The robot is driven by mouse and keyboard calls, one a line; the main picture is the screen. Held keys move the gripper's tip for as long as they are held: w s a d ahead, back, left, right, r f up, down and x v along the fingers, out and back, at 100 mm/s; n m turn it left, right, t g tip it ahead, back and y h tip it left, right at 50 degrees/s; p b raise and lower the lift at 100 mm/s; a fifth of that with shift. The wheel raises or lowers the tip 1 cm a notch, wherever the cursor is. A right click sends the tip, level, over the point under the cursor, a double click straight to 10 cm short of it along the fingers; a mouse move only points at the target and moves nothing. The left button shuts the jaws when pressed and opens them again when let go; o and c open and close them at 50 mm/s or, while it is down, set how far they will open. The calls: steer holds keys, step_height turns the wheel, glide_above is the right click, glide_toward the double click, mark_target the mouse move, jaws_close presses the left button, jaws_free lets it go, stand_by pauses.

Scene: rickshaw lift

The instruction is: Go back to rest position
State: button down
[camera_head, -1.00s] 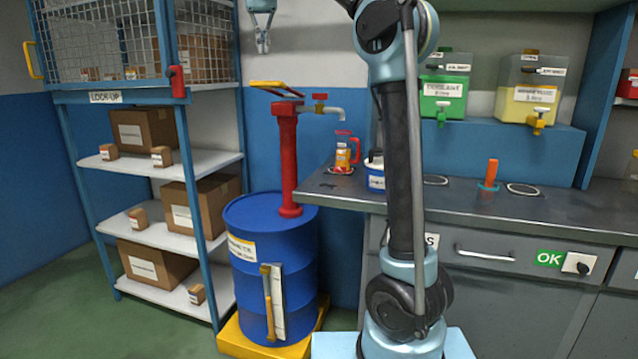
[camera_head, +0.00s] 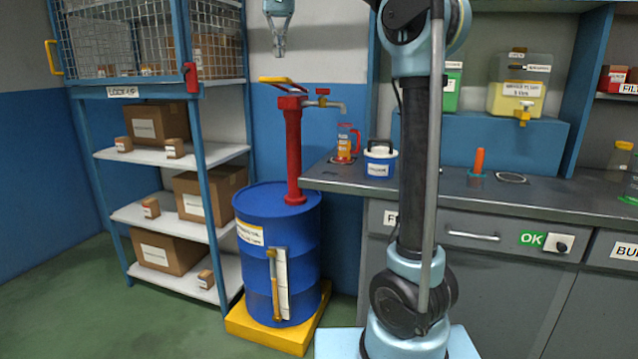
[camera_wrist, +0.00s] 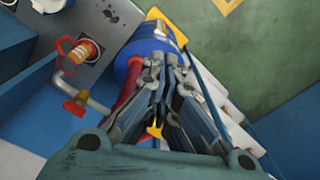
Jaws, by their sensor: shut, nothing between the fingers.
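My gripper (camera_head: 280,46) hangs at the top of the head view, pointing down, above and just left of the red pump on the blue drum. Its fingers are together and hold nothing. In the wrist view my gripper (camera_wrist: 172,85) points down, with the blue drum (camera_wrist: 150,45) beyond its fingers. My arm stands upright in front of the bench, right of the drum, and hides part of the bench and the wall shelf.
The blue drum (camera_head: 262,285) stands on a yellow base (camera_head: 262,334) with a red hand pump (camera_head: 293,150). The bench (camera_head: 460,190) holds a red-handled jug (camera_head: 345,143) and a white-lidded blue pot (camera_head: 380,165). A shelf rack (camera_head: 150,155) with boxes stands left.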

steer(key=s+d+f+t, duration=0.1)
steer(key=s+d+f, duration=0.3)
steer(key=d+f, duration=0.55)
steer(key=s+d+f, duration=0.4)
steer(key=d+f, duration=0.5)
steer(key=f, duration=0.1)
steer(key=s+d+f, duration=0.4)
steer(key=s+f, duration=0.2)
steer(key=f, duration=0.5)
steer(key=s+d+f+m, duration=0.1)
steer(key=s+d+f, duration=0.2)
steer(key=s+f, duration=0.3)
steer(key=s+d+f+t, duration=0.1)
steer(key=s+d+f, duration=0.3)
steer(key=f, duration=1.3)
steer(key=shift+s+d+m, duration=0.3)
steer(key=shift+s+m, duration=0.1)
steer(key=shift+s, duration=0.6)
steer(key=shift+w+f, duration=0.15)
steer(key=shift+w, duration=0.3)
steer(key=c, duration=2.3)
jaws_free()
